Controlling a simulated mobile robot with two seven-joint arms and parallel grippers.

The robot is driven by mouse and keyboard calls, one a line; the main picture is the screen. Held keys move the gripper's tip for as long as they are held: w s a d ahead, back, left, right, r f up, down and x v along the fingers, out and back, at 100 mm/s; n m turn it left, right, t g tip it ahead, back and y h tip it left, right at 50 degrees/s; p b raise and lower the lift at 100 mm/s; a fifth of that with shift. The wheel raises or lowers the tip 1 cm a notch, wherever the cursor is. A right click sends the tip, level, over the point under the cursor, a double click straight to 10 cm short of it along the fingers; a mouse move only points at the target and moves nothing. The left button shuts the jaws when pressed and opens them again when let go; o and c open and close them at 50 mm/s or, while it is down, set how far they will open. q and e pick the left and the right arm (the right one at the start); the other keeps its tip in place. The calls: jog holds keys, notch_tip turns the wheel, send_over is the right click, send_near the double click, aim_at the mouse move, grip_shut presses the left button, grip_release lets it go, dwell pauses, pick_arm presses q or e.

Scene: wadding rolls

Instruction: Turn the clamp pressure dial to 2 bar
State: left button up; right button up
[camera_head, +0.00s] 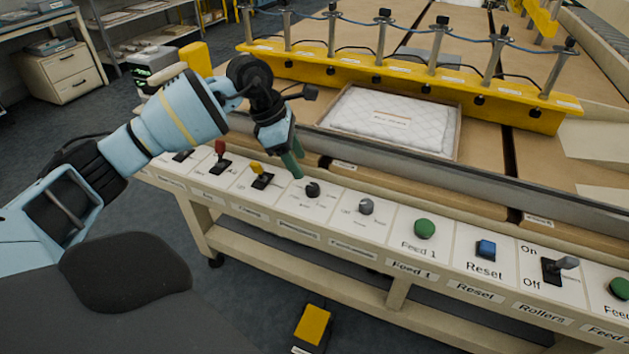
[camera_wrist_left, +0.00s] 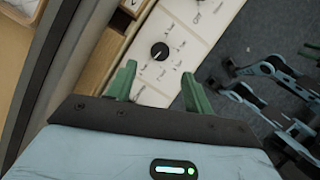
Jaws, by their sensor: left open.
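The dial is a small round black knob (camera_head: 312,189) on the sloping white control panel, with marks printed around it. In the left wrist view the black dial (camera_wrist_left: 160,51) shows whole, with a light pointer line; the printed values are too small to read. My left gripper (camera_head: 296,164) has green fingers and hangs just above and beside the dial, apart from it. In the left wrist view the open fingers (camera_wrist_left: 158,72) are spread with nothing between them, and the dial lies beyond the gap. My right gripper is not in view.
A grey knob (camera_head: 366,206) stands right of the dial, then a green button (camera_head: 424,229), a blue button (camera_head: 486,249) and a lever switch (camera_head: 560,268). A yellow-handled switch (camera_head: 261,178) is left of it. A quilted white pad (camera_head: 390,121) lies behind the rail.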

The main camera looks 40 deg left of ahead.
aim_at(312, 186)
pick_arm(q)
jog(key=x, duration=0.7)
jog(key=shift+w+d+f, duration=0.15)
jog(key=shift+f, duration=0.1)
jog(key=c, duration=1)
